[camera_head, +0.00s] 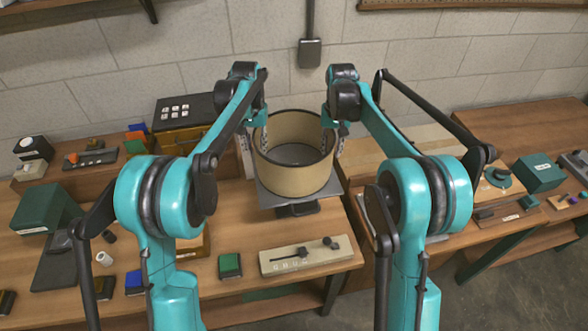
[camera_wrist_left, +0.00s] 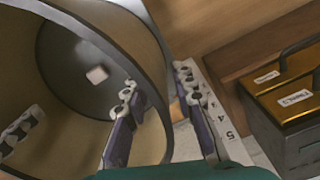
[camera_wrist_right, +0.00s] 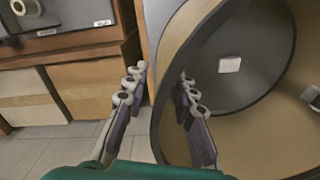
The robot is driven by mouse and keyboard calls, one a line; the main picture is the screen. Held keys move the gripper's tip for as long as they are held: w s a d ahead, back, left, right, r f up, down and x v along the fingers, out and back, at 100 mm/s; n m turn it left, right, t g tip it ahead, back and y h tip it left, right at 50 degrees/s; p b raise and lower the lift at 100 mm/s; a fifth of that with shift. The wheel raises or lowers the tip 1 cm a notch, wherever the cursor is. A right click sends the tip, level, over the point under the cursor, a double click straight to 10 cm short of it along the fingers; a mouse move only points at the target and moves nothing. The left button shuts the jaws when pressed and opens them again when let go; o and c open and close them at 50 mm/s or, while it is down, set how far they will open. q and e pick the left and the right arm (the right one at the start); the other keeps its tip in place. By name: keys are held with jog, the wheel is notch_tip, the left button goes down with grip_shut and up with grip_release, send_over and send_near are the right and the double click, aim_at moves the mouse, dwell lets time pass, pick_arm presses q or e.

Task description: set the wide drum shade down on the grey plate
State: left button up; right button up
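The wide drum shade (camera_head: 293,180) is a beige open cylinder with dark rims. It stands upright over the grey plate (camera_head: 268,200), and its lower rim appears to be at the plate; a small gap cannot be ruled out. My left gripper (camera_head: 253,142) is at the shade's left wall and my right gripper (camera_head: 334,141) at its right wall. Each has one finger inside and one outside. In the wrist views, the left fingers (camera_wrist_left: 158,112) and right fingers (camera_wrist_right: 160,100) are spread, with room beside the shade wall. The grey floor inside the shade carries a small pale square.
A black box with a yellow front (camera_head: 184,120) stands left of the shade. A pale strip with dark knobs (camera_head: 298,256) and a green block (camera_head: 230,265) lie in front. A dark fixture (camera_head: 310,52) hangs on the wall behind. Another bench stands at right.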

pick_arm(q)
notch_tip(320, 180, up, 11)
jog(key=shift+r, duration=0.25)
pick_arm(e)
notch_tip(320, 180, up, 12)
dwell(0.4)
pick_arm(q)
jog(key=shift+s, duration=0.1)
pick_arm(e)
jog(key=shift+s, duration=0.1)
